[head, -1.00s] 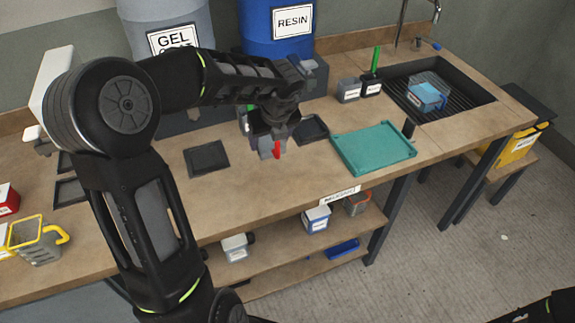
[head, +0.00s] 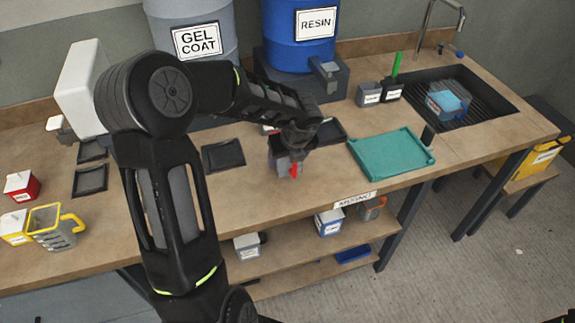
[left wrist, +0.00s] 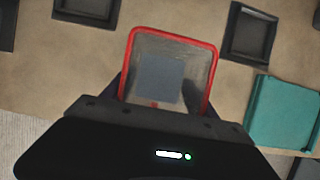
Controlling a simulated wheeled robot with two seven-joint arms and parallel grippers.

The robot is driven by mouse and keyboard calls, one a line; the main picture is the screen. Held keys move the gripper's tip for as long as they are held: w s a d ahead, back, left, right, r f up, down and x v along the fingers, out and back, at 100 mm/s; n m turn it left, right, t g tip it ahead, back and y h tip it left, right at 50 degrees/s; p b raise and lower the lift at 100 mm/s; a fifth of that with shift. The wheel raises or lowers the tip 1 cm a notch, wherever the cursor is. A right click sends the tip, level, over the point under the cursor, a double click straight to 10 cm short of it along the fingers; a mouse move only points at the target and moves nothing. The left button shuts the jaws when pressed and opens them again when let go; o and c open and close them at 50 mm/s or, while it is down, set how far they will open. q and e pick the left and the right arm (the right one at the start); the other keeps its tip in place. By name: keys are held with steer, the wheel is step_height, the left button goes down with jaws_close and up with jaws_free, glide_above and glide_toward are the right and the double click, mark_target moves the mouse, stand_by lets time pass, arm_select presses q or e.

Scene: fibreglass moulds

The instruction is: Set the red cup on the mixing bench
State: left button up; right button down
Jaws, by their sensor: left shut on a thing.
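My left gripper (head: 289,160) is shut on the red cup (head: 295,171), of which a grey wall and a red part show below the jaws in the head view. In the left wrist view the cup's red rim (left wrist: 172,36) frames a grey inside, and the jaws hold its near side. The cup is over the front middle of the mixing bench (head: 250,195). I cannot tell whether its base touches the wood. My right gripper is not in view.
A yellow-rimmed cup (head: 50,229) stands far left. Bare wood surrounds the cup at the front.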

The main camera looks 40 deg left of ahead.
mark_target(287, 166)
arm_select(q)
steer(key=shift+f, duration=1.55)
steer(key=shift+f, duration=0.15)
steer(key=o, duration=1.7)
steer(key=shift+o, duration=0.2)
steer(key=shift+s+d+r, duration=0.1)
steer(key=shift+d+r, duration=0.05)
steer(key=shift+r, duration=0.5)
steer(key=v, duration=1.1)
